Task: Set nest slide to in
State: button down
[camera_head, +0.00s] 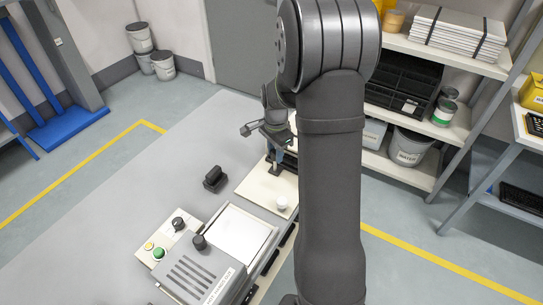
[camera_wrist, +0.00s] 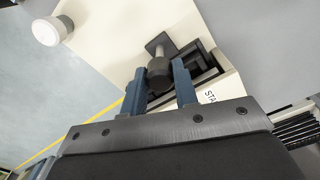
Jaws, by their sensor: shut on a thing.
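In the wrist view, my gripper (camera_wrist: 159,75) has its two blue fingers on either side of a dark round knob (camera_wrist: 160,73) and is shut on it. The knob is on a short post with a square dark plate, by a black slotted track (camera_wrist: 207,68) in a cream panel (camera_wrist: 105,38). It appears to be the nest slide's handle, but its label is not fully readable. In the head view, my gripper (camera_head: 276,140) is low over the far end of the cream panel (camera_head: 262,188), and my arm hides part of that area.
A white round knob (camera_head: 282,203) stands on the panel's near right corner. A grey machine (camera_head: 200,268) with a white bed (camera_head: 237,236) and a button box (camera_head: 163,248) is nearer. A small black block (camera_head: 215,178) lies left of the panel. The grey table (camera_head: 120,210) is clear at left.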

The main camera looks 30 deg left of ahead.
jog(key=c, duration=1.1)
grip_release()
notch_tip(320, 180, up, 18)
jog(key=shift+f, duration=0.25)
jog(key=shift+f, duration=0.1)
jog(key=shift+c, duration=0.3)
